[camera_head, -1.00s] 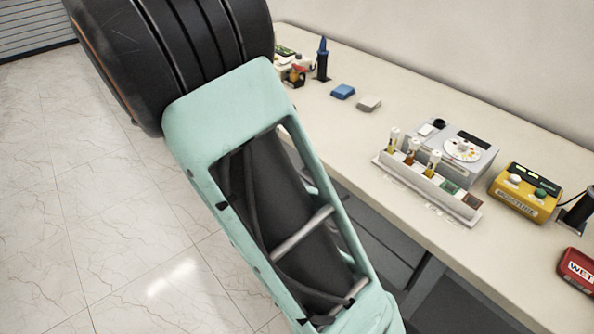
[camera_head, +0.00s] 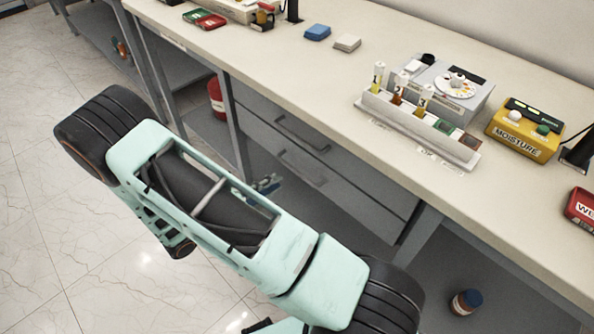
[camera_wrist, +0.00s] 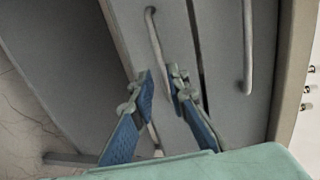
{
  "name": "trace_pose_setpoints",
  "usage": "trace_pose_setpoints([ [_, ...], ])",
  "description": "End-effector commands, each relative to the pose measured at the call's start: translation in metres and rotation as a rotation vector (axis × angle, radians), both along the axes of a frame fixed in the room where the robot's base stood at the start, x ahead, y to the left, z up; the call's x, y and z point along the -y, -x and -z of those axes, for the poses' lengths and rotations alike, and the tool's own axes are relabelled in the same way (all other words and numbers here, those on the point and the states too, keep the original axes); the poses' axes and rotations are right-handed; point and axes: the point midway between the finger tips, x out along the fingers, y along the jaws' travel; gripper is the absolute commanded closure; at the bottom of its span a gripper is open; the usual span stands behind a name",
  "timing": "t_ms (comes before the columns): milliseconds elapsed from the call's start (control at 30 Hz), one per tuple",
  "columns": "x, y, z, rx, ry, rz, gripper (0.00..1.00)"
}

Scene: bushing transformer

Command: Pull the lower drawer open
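The lower drawer (camera_head: 340,190) is a grey front under the bench, with a bar handle (camera_head: 302,168). It looks shut. In the wrist view the lower drawer (camera_wrist: 178,100) runs upright, and its handle (camera_wrist: 154,35) passes between my fingertips. My gripper (camera_wrist: 160,84) is open, with one blue finger on each side of the handle's line. I cannot tell whether the fingers touch the handle or how deep they reach around it. In the head view my gripper (camera_head: 268,184) is beside the left end of the lower handle, mostly hidden by my arm.
The upper drawer (camera_head: 262,108) is shut above, its handle (camera_wrist: 247,45) right of my fingers in the wrist view. A bench leg (camera_head: 232,130) and red cylinder (camera_head: 216,100) stand left. A jar (camera_head: 466,302) is under the bench at right. The floor before the drawers is open.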

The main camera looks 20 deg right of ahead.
Motion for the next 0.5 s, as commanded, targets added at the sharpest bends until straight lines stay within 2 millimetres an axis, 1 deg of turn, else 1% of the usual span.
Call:
trace_pose_setpoints([
  [33, 0.009, -0.003, 0.002, 0.000, 0.002, 0.003, 0.85],
  [300, 0.056, -0.022, 0.013, 0.001, 0.001, 0.004, 0.85],
  [500, 0.078, -0.031, 0.017, 0.002, -0.001, 0.003, 0.85],
])
